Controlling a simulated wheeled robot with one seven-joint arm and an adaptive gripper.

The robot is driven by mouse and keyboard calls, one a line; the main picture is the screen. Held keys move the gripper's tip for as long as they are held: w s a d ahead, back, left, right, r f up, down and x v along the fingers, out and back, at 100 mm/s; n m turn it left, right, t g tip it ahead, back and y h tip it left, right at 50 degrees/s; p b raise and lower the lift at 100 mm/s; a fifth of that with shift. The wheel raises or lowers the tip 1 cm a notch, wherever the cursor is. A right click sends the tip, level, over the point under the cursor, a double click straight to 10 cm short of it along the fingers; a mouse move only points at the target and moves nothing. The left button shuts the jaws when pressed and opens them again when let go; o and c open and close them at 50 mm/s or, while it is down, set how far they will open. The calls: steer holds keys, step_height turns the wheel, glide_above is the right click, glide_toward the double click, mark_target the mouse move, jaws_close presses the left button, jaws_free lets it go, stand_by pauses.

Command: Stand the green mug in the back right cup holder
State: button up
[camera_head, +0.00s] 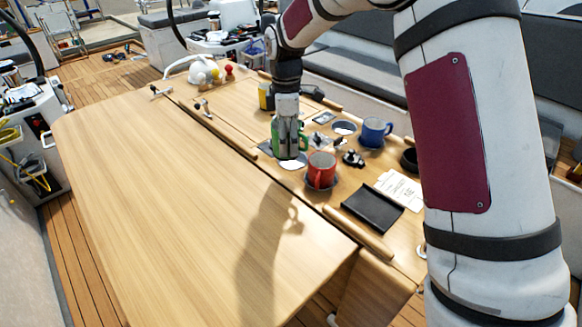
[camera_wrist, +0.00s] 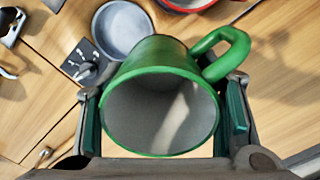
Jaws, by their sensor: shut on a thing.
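The green mug (camera_head: 303,143) is in my gripper (camera_head: 288,128) above the table's narrow centre section. My fingers are shut on opposite sides of it. In the wrist view I look into the empty green mug (camera_wrist: 160,112), its handle at upper right. A pale round holder (camera_head: 292,165) shows just below the mug; whether the base touches it I cannot tell. Another round holder (camera_head: 344,127) is empty, farther back and right; a round recess also shows in the wrist view (camera_wrist: 122,30). The red mug (camera_head: 321,170) stands in front to the right, the blue mug (camera_head: 376,131) behind to the right.
Small dark and metal items (camera_head: 353,158) lie between the mugs. A yellow container (camera_head: 266,96) stands behind my gripper. A black tray (camera_head: 372,209) and white papers (camera_head: 400,188) lie to the right. The large wooden leaf (camera_head: 170,190) at left is clear.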

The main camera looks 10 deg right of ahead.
steer(key=r+b, duration=0.1)
glide_above(294, 166)
steer(key=shift+m, duration=0.4)
step_height(294, 166, down, 10)
steer(key=shift+w+r, duration=0.15)
steer(key=shift+f, duration=0.65)
steer(key=o, duration=1.2)
steer(key=shift+f, duration=0.2)
steer(key=shift+o, duration=0.2)
steer(key=shift+r, duration=0.1)
steer(key=shift+r, duration=0.1)
step_height(294, 166, up, 14)
steer(key=shift+f, duration=0.25)
